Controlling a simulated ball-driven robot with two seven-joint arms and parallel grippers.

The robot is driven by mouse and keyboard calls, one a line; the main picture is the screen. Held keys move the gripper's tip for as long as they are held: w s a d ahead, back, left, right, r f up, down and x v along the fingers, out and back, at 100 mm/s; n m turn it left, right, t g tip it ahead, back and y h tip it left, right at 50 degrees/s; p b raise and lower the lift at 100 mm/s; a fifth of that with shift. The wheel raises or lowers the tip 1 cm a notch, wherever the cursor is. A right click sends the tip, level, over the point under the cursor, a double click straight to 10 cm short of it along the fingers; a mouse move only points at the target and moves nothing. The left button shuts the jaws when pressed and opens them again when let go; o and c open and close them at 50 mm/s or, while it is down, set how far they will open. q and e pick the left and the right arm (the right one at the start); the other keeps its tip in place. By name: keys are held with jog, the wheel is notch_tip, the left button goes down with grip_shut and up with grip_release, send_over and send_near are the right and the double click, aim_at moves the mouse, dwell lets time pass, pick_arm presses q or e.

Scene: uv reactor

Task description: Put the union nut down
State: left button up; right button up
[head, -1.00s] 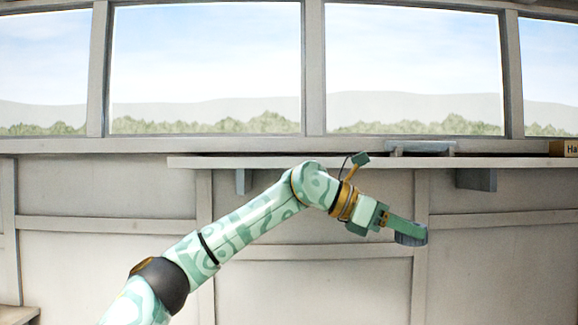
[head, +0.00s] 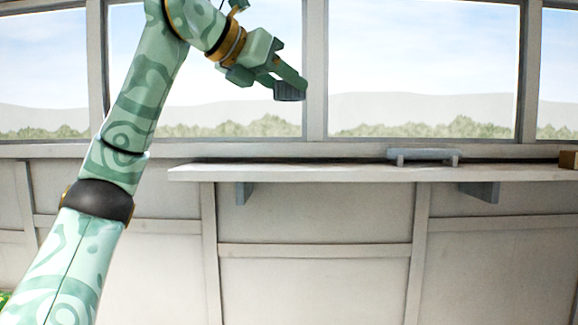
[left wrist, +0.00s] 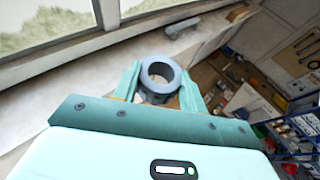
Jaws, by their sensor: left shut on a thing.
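The union nut is a dark grey ribbed ring. In the head view the union nut (head: 289,91) sits at the tips of my left gripper (head: 284,82), high in front of the window and above the level of the shelf. In the left wrist view the union nut (left wrist: 160,76) shows its round opening, with a green finger on each side of it. My left gripper (left wrist: 158,84) is shut on the nut. My right gripper is in neither view.
A pale wall shelf (head: 300,172) runs below the windows, and its left and middle parts look bare. A grey-blue handle-like object (head: 424,155) lies on it at right. A brown box (head: 568,159) is at the right edge. Shelves with several items (left wrist: 295,135) show in the wrist view.

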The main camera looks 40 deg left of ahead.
pick_arm(q)
jog(key=shift+a+f, duration=0.15)
jog(key=shift+f, duration=0.3)
jog(key=p, duration=0.2)
send_over(287, 169)
jog(key=f, duration=0.9)
jog(key=shift+s+d, duration=0.25)
jog(key=shift+w+a+f+p, duration=0.15)
jog(key=shift+f+p, duration=0.15)
jog(key=shift+f, duration=0.7)
jog(key=shift+w+f+p, duration=0.1)
jog(key=shift+f+p, duration=0.15)
jog(key=shift+f, duration=0.75)
jog(key=shift+s, duration=0.1)
jog(key=o, duration=0.6)
jog(key=shift+f, duration=0.15)
jog(key=shift+c, duration=0.2)
jog(key=o, duration=0.4)
